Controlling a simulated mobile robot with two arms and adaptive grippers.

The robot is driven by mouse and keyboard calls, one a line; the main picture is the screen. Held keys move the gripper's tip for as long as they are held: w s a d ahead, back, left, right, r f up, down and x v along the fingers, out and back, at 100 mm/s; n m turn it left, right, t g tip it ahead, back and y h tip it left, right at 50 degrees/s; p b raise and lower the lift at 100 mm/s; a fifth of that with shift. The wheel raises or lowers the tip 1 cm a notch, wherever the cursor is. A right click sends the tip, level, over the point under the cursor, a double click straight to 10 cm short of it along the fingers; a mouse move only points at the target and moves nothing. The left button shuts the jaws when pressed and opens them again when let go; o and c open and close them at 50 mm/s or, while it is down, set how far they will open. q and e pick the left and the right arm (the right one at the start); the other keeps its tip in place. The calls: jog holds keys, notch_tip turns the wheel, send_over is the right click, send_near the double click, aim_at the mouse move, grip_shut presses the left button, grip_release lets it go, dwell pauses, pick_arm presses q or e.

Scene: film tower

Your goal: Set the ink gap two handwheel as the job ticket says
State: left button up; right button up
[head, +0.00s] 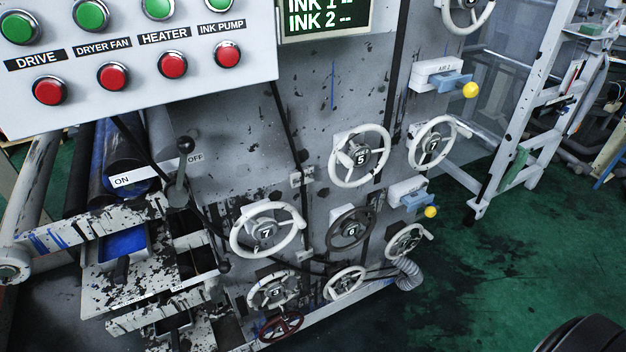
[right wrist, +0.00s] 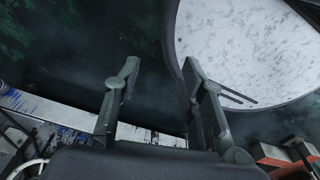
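Several handwheels sit on the grey machine side (head: 310,115) in the head view. A white wheel marked 5 (head: 361,156) is at mid-height. Below it are a white wheel that reads like 7 (head: 266,233), a dark wheel marked 6 (head: 352,230) and a white wheel marked 3 (head: 276,291). I cannot tell which one is ink gap two. A display (head: 325,17) reads "INK 1 --" and "INK 2 --". No job ticket is legible. My right gripper (right wrist: 160,66) is open and empty, away from the wheels. My left gripper is out of view.
A panel (head: 140,92) with green and red buttons overhangs the upper left. An ON/OFF lever (head: 181,170) and a scuffed tray unit (head: 105,260) stand below it. Yellow-knobbed valves (head: 469,90) project at right.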

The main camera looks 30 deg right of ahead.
jog(key=w+d+r+m+t+h+b, duration=0.1)
jog(key=w+d+r+m+t+b, duration=0.3)
jog(key=w+d, duration=0.75)
jog(key=n+t+y+b, duration=0.2)
jog(key=n+t+b, duration=0.15)
jog(key=t, duration=0.95)
send_near(367, 222)
jog(key=w, duration=0.3)
jog(key=w+p, duration=0.1)
jog(key=w, duration=0.6)
jog(key=shift+a+f+p, duration=0.2)
jog(key=shift+f+p, duration=0.15)
jog(key=shift+c, duration=0.4)
grip_shut()
